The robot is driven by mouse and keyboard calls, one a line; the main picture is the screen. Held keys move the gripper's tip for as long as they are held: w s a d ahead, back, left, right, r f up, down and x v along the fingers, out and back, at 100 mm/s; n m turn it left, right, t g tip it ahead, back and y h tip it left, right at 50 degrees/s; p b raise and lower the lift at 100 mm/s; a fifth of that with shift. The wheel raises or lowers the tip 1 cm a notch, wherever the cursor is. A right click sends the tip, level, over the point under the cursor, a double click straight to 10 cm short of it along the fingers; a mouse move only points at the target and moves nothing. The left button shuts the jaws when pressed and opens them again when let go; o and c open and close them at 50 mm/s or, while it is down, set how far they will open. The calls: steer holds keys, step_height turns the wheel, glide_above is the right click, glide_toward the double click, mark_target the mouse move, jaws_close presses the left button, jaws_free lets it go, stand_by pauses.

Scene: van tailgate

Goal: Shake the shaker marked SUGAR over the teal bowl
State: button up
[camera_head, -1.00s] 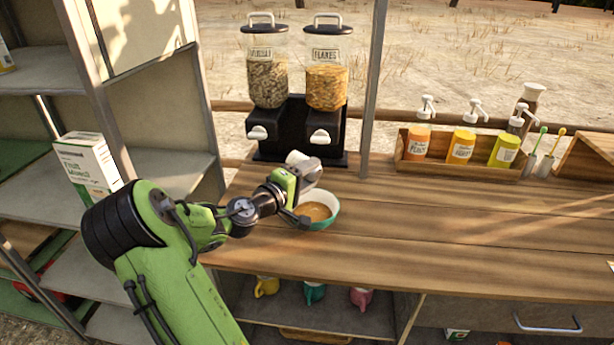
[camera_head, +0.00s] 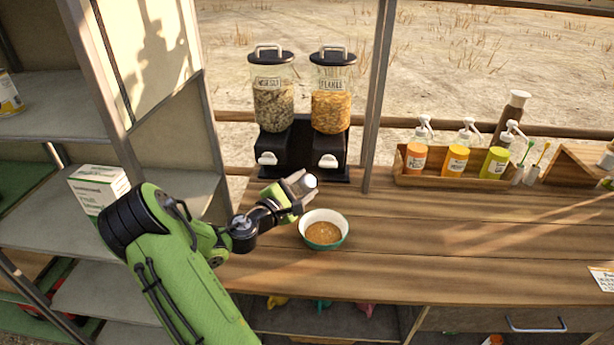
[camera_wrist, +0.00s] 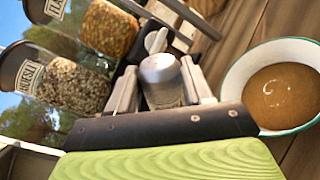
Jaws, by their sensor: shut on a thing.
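My gripper (camera_head: 299,190) is shut on a shaker (camera_head: 310,181) with a pale rounded end. In the wrist view the shaker (camera_wrist: 161,80) sits between the two fingers, and its label cannot be read. The teal bowl (camera_head: 324,241) stands on the wooden counter and holds a brown filling.
Two cereal dispensers (camera_head: 273,95) stand behind my gripper. A wooden rack (camera_head: 440,182) with several pump bottles is at the back right. A post (camera_head: 378,100) rises behind the counter. A shelf with a box (camera_head: 98,188) is at left. The counter (camera_head: 450,240) right of the bowl is mostly clear.

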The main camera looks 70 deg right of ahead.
steer(key=r+n+p, duration=0.1)
steer(key=p, duration=0.1)
steer(key=w+n+p, duration=0.1)
steer(key=p, duration=0.1)
steer(key=r+n+p, duration=0.1)
steer(key=p, duration=0.1)
steer(key=shift+w+d+r+n, duration=0.15)
steer(key=shift+d+r+n, duration=0.05)
steer(key=shift+r+n, duration=0.15)
steer(key=n+p, duration=0.1)
steer(key=p, duration=0.1)
steer(key=w+r+n+p, duration=0.1)
steer(key=p, duration=0.1)
steer(key=n+p, duration=0.1)
steer(key=p, duration=0.1)
steer(key=shift+w+d+r+n, duration=0.15)
steer(key=shift+d+r+n, duration=0.1)
steer(key=shift+r, duration=0.15)
steer(key=shift+w+r+n+p, duration=0.3)
steer(key=shift+n+p, duration=0.5)
steer(key=shift+p, duration=0.3)
steer(key=shift+d, duration=0.1)
steer(key=shift+f+n, duration=0.15)
steer(key=shift+n, duration=0.15)
steer(key=shift+w, duration=0.1)
